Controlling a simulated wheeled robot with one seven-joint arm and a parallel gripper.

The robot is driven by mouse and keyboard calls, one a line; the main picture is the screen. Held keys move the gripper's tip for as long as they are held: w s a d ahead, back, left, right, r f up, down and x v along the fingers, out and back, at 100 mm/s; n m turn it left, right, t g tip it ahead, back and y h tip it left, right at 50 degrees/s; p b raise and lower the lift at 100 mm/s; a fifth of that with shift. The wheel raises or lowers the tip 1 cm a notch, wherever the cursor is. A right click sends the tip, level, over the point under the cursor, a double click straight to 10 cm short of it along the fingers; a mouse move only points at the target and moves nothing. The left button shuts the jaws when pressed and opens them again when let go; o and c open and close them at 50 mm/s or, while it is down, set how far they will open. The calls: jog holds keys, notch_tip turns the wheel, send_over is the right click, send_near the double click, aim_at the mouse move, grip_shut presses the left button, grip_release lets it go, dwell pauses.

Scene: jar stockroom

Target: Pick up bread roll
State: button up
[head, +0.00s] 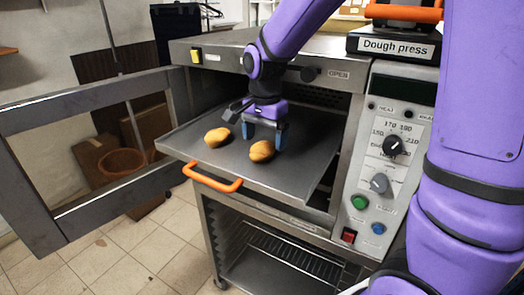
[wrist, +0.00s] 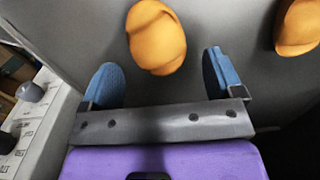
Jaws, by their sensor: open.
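Two golden bread rolls lie on a grey metal tray (head: 215,168) that is pulled out of the oven. One roll (head: 262,151) is near the tray's middle, just in front of my gripper; the other roll (head: 217,137) is to its left. My gripper (head: 264,138) is above the tray with blue fingers spread and nothing between them. In the wrist view, one roll (wrist: 156,37) sits ahead of the gap between my fingertips (wrist: 160,75), apart from both. The other roll (wrist: 298,26) is at the right edge.
The oven door (head: 100,112) stands open on the left. An orange handle (head: 212,179) is on the tray's front edge. The control panel (head: 386,170) with knobs is right of the tray. A wire rack (head: 285,255) is below.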

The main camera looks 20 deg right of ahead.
jog(key=shift+f, duration=1.45)
jog(key=shift+c, duration=0.2)
jog(key=c, duration=0.9)
jog(key=shift+c, duration=0.2)
jog(key=shift+r, duration=0.15)
